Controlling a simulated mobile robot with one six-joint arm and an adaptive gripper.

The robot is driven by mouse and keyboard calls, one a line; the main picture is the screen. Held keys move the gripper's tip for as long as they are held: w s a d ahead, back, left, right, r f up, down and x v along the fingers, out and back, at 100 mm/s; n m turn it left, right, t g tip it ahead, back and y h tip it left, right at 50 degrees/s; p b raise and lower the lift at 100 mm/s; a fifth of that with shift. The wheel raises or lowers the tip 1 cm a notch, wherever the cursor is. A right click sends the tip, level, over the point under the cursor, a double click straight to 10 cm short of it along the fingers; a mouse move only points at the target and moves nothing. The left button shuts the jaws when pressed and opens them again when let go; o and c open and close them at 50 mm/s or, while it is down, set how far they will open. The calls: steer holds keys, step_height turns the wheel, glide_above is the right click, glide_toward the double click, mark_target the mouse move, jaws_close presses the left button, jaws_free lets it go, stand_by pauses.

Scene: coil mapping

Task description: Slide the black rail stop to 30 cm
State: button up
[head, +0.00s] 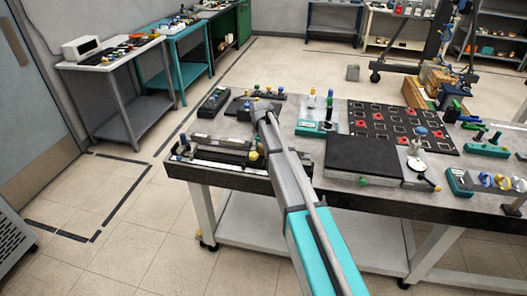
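A rail assembly (215,155) with pale strips lies along the front left edge of the grey workbench (300,128). Dark block-like parts sit at its left end and near its right end, by a yellow knob (253,155). I cannot tell which dark part is the black rail stop, and no scale marks are readable. My arm reaches from the bottom of the head view over the bench, just right of the rail. My gripper (263,108) is at its far end, small and mostly hidden by the arm. Its fingers cannot be made out.
A black slab (363,157) and a dark board with red pieces (385,122) lie right of my arm. A teal-based fixture (317,127) stands behind it. A black tray (213,102) is at the back left. Floor left of the bench is clear.

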steer(key=o, duration=0.3)
stand_by(0.4)
